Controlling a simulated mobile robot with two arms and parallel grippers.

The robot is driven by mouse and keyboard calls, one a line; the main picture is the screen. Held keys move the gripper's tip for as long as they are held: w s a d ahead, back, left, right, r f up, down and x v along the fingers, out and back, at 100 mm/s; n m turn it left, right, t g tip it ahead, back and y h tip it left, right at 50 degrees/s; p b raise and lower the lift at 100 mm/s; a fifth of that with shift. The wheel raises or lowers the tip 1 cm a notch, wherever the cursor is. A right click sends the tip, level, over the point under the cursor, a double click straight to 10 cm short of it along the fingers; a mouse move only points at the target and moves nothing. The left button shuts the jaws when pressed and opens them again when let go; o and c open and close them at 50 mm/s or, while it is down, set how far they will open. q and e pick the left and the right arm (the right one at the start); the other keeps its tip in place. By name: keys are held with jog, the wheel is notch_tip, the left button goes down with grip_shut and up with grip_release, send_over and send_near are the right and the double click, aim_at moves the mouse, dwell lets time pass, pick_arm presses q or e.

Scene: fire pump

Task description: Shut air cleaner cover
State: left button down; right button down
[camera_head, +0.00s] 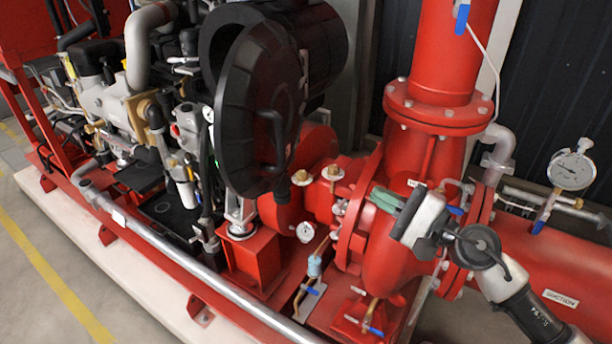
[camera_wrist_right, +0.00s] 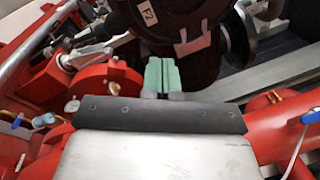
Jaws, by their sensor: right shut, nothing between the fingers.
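The air cleaner cover (camera_head: 258,110) is a large black round disc with a bent handle-like bar on its face. It stands ajar, tilted away from the black cylindrical air cleaner housing (camera_head: 325,50), with a dark gap along its upper left. My right gripper (camera_head: 380,198) has green fingers and is to the right of and below the cover, apart from it, in front of the red pump casing. In the right wrist view the green fingers (camera_wrist_right: 159,74) are together and empty. Black round parts show beyond them, but I cannot tell which is the cover. My left gripper is not in view.
A red vertical pipe with a flange (camera_head: 437,108) rises behind my right gripper. A gauge (camera_head: 572,170) and a red suction pipe (camera_head: 545,260) are at the right. The engine (camera_head: 120,100) lies left of the cover. Open floor (camera_head: 40,270) is at the lower left.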

jog(key=w+a+r+n+p, duration=0.1)
jog(key=a+r+n+p, duration=0.1)
jog(key=a+p, duration=0.3)
jog(key=w+a+r+n+g+p, duration=0.1)
jog(key=a+r+n+p, duration=0.2)
jog(key=a, duration=0.6)
jog(key=shift+y+p, duration=0.4)
jog(key=shift+p, duration=0.55)
